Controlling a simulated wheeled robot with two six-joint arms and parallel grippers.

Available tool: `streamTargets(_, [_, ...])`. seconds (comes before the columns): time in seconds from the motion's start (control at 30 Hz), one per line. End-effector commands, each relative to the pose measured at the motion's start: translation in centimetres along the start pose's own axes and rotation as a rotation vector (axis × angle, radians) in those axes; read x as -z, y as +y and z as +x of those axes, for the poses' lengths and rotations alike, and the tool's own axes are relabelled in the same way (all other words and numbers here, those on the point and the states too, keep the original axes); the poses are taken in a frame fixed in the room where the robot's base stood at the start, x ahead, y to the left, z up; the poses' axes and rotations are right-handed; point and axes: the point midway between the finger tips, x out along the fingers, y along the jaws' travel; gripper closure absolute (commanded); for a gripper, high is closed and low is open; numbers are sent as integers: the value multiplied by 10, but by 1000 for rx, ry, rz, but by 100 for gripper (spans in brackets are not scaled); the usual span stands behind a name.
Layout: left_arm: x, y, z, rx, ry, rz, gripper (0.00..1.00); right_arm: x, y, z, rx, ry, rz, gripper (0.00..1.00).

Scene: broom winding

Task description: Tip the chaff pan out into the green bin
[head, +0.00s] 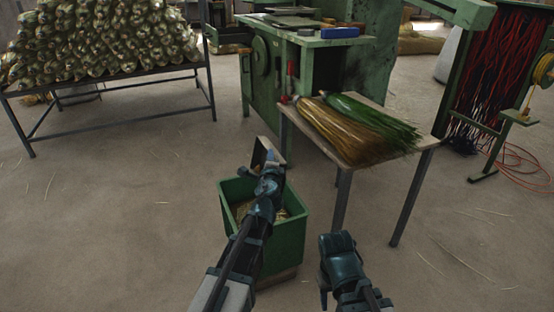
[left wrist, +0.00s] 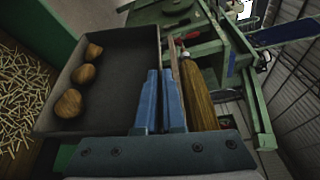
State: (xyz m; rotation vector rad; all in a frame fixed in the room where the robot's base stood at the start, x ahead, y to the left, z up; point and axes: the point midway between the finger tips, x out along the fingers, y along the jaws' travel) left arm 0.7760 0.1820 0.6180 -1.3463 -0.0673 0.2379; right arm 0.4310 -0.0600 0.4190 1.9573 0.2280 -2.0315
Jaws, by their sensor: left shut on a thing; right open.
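The chaff pan (head: 262,152) is a dark grey shallow tray, held tilted over the back of the green bin in the head view. In the left wrist view the pan (left wrist: 115,75) holds three brown rounded lumps (left wrist: 80,77) along its left side. My left gripper (head: 269,172) is shut on the pan at its edge; its blue fingers (left wrist: 160,100) show in the left wrist view. The green bin (head: 285,240) stands below with pale chaff (left wrist: 18,100) inside. My right gripper (head: 328,280) is open, to the right of the bin; its fingertips are hardly visible.
A table (head: 345,150) with green and tan broom bristles (head: 365,125) stands right of the bin. A green machine (head: 300,75) is behind it. A rack of bundles (head: 100,45) is at the far left. The floor left of the bin is clear.

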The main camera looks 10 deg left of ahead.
Motion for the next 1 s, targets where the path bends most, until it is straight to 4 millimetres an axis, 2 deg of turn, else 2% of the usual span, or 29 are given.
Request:
streamTargets(0.3, [-27, 10, -12, 75, -2, -180, 100, 1, -2, 18, 0, 1, 2, 50])
streamTargets(1.0, [-68, 25, -29, 202, -4, -487, 100, 3, -5, 50, 0, 3, 2, 50])
